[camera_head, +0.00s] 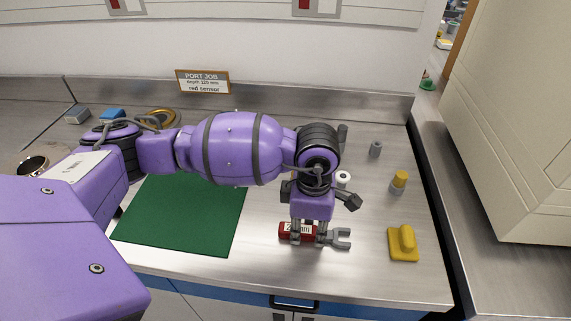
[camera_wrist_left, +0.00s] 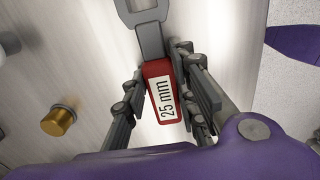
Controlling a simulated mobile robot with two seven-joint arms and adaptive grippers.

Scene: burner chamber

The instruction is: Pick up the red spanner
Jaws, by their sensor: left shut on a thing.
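The red spanner (camera_head: 289,232) has a red handle with a white label and a grey open jaw pointing right. It is at the front of the steel bench, right of the green mat. My left gripper (camera_head: 307,236) points down over it and is shut on its handle. In the left wrist view the red spanner (camera_wrist_left: 161,92) lies between the two fingers of my left gripper (camera_wrist_left: 160,112), with its label reading "25 mm". I cannot tell whether the spanner touches the bench. My right gripper is not in view.
A green mat (camera_head: 190,222) lies left of the spanner. A yellow handled block (camera_head: 404,244) sits to the right. A sign (camera_head: 202,81) leans at the back wall.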

